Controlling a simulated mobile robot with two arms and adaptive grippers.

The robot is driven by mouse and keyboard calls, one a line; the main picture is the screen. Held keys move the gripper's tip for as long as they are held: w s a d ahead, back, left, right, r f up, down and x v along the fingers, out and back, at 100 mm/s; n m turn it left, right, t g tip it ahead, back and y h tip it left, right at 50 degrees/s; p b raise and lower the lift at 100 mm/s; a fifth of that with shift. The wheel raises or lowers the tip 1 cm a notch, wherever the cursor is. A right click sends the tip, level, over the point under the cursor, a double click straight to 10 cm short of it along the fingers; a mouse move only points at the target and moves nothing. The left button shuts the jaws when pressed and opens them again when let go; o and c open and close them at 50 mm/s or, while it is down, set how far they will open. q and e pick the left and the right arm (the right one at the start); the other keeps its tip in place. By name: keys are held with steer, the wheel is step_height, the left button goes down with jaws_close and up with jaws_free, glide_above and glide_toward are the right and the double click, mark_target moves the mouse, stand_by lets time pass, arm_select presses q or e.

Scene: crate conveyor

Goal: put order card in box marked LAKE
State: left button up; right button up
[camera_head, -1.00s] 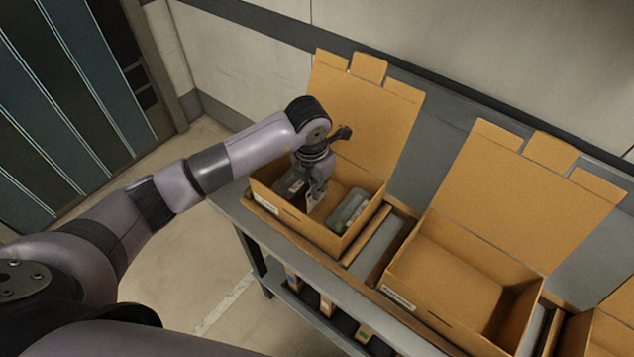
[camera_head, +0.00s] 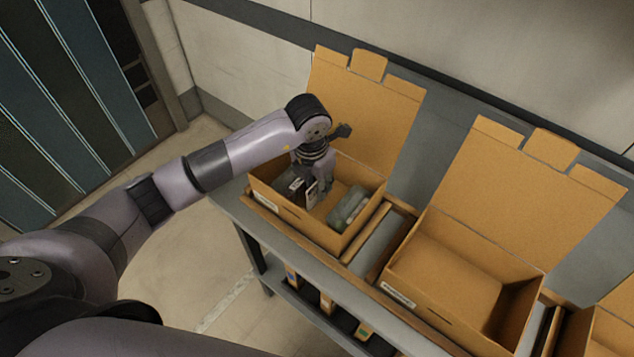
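My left gripper (camera_head: 318,184) reaches down into the left cardboard box (camera_head: 300,229), whose lid stands open. A small pale card (camera_head: 312,193) is upright at the gripper's fingers, inside the box. I cannot tell whether the fingers still touch it or stand apart. The box has a white label (camera_head: 267,202) on its front, too small to read. A second open box (camera_head: 440,318) stands to the right, empty as far as I see, with a label (camera_head: 398,295) that I cannot read. My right gripper is not in view.
The left box holds a dark item (camera_head: 288,187) at left and a grey-green packed item (camera_head: 347,208) at right. The boxes stand on a grey conveyor bench (camera_head: 378,243). A third box (camera_head: 612,333) is cut off at the right edge. Several small things sit on the lower shelf.

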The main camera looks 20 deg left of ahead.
arm_select(q)
step_height(320, 180, up, 12)
steer(key=s+b, duration=0.1)
steer(key=b, duration=0.2)
steer(key=shift+s+a, duration=0.2)
steer(key=shift+a, duration=0.05)
steer(key=shift+s, duration=0.1)
